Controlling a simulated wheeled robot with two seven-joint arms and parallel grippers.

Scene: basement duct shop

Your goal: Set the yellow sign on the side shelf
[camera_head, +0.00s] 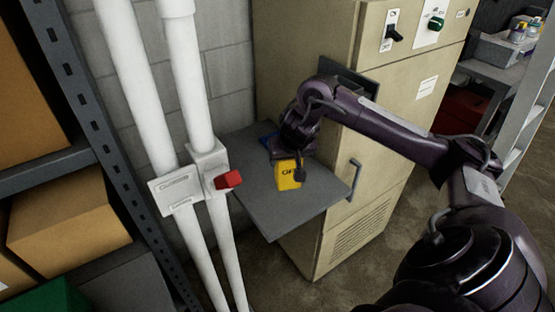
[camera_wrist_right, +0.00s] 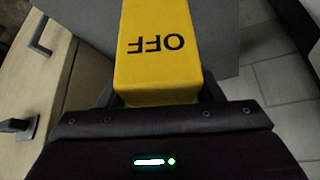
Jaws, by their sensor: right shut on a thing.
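The yellow sign (camera_head: 288,175) with black "OFF" lettering is at my right gripper (camera_head: 286,157), over the grey side shelf (camera_head: 265,205) on the cabinet's side. My right gripper is shut on the sign; in the right wrist view the sign (camera_wrist_right: 158,50) sits between the fingers, its lettering upside down. I cannot tell whether the sign's lower end touches the shelf (camera_wrist_right: 225,50). My left gripper is not in view.
The beige cabinet (camera_head: 335,225) with a handle and switches stands right of the shelf. White pipes (camera_head: 170,120) with a red valve handle (camera_head: 228,180) run close to its left. Racking with boxes (camera_head: 68,208) stands far left.

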